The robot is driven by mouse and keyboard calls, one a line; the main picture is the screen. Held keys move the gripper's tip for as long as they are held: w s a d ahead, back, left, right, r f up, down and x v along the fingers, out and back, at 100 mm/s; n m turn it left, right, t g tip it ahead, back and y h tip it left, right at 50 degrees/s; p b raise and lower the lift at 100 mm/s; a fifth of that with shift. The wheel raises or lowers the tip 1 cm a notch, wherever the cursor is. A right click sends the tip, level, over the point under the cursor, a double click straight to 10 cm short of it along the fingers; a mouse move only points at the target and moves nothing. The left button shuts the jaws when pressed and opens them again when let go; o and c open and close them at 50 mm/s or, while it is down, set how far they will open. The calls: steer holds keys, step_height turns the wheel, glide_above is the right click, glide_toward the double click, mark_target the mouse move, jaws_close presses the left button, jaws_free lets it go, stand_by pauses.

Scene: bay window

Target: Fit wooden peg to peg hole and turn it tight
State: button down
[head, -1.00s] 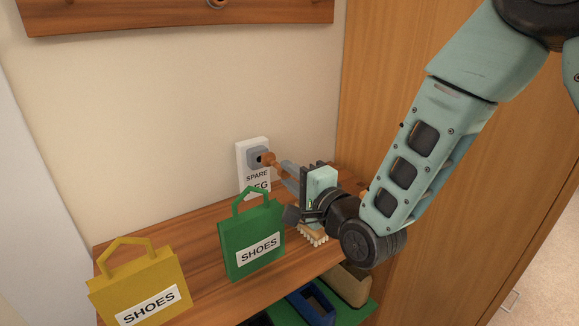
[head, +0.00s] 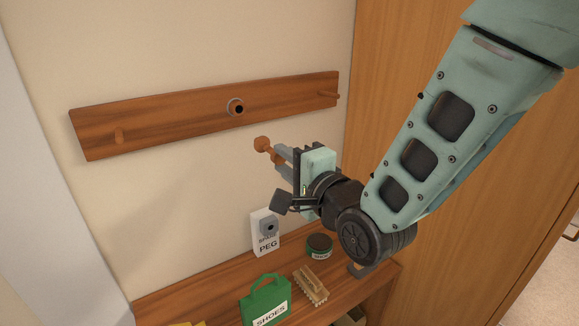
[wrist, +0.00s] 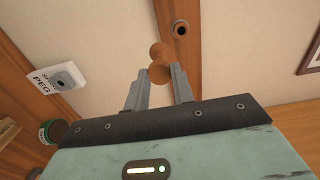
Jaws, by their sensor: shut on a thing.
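My gripper (head: 281,160) is shut on the wooden peg (head: 263,144), an orange-brown peg with a rounded knob end. It holds the peg in the air in front of the wall, below and to the right of the peg hole. In the wrist view the peg (wrist: 160,60) stands out beyond the fingertips. The peg hole (head: 237,107) is a dark opening with a ring in the middle of the wooden wall rail. It also shows in the wrist view (wrist: 180,29), beyond the peg and a little to its right. The peg and the hole are apart.
The rail (head: 180,118) has a peg at each end. Below, the bench (head: 190,297) holds an empty spare-peg holder (head: 258,243), a green shoe bag (head: 265,299), a brush (head: 311,284) and a round tin (head: 319,246). A wooden panel (head: 480,220) stands at right.

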mark_target(261, 144)
steer(key=r, duration=0.1)
steer(key=r+p, duration=0.1)
steer(key=r, duration=0.1)
steer(key=r+p, duration=0.1)
steer(key=r, duration=0.1)
steer(key=shift+s+a, duration=0.1)
steer(key=shift+s, duration=0.25)
steer(key=shift+f+b, duration=0.2)
steer(key=shift+b, duration=0.2)
steer(key=shift+b+x, duration=0.4)
steer(key=shift+x, duration=2.55)
steer(key=shift+r, duration=0.15)
steer(key=shift+b, duration=1.4)
steer(key=shift+b+x, duration=0.6)
steer(key=shift+x, duration=0.95)
steer(key=c, duration=1.1)
jaws_free()
